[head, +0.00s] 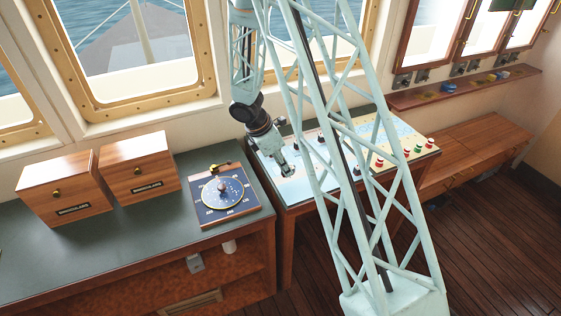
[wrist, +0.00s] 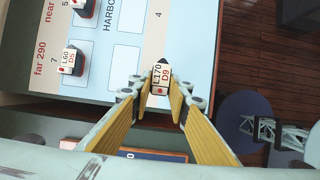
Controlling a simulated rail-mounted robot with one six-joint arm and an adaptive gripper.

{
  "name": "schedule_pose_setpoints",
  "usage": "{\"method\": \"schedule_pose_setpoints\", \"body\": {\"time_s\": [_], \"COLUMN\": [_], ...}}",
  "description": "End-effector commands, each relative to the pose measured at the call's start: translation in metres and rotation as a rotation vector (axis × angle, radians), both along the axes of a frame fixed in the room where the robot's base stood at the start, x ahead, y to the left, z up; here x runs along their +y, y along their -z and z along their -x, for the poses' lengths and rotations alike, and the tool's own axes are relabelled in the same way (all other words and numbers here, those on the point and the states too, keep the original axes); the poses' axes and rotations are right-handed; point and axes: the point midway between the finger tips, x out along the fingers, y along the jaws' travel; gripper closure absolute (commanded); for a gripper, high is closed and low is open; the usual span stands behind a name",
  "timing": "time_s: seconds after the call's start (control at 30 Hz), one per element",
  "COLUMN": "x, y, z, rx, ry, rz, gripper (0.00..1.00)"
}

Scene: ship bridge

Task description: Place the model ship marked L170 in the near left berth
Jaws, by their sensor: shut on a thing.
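The model ship marked L170 D9 (wrist: 160,78) is between the fingertips of my gripper (wrist: 160,92) in the wrist view, its dark bow pointing up the picture. My gripper is shut on it, with yellow pads at its sides. In the head view my gripper (head: 287,172) is over the left part of the harbour chart table (head: 297,190); I cannot make out the held ship there. In the wrist view the chart (wrist: 183,30) has white berth outlines, with two empty ones (wrist: 126,60) (wrist: 132,15) left of the held ship. Whether the ship touches the chart is unclear.
A ship marked L60 D5 (wrist: 71,60) stands on the chart, with another ship (wrist: 83,8) above it. Several small red and green ships stand along the table's right side. Left are a round dial board (head: 222,192) and two wooden boxes (head: 66,188) (head: 139,167).

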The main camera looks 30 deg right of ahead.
Motion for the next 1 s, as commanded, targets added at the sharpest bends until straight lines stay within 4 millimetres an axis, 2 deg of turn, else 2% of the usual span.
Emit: {"method": "schedule_pose_setpoints", "body": {"time_s": [0.2,0.43,0.63,1.0], "x": [-0.01,-0.019,-0.022,-0.022], "y": [0.002,0.005,0.007,0.008], "z": [-0.035,-0.065,-0.074,-0.074], "rx": [-0.001,0.0,0.0,0.0], "ry": [0.001,0.001,0.0,0.0], "rz": [0.001,0.001,0.001,0.001], "gripper": [0.92,0.92,0.92,0.92]}}
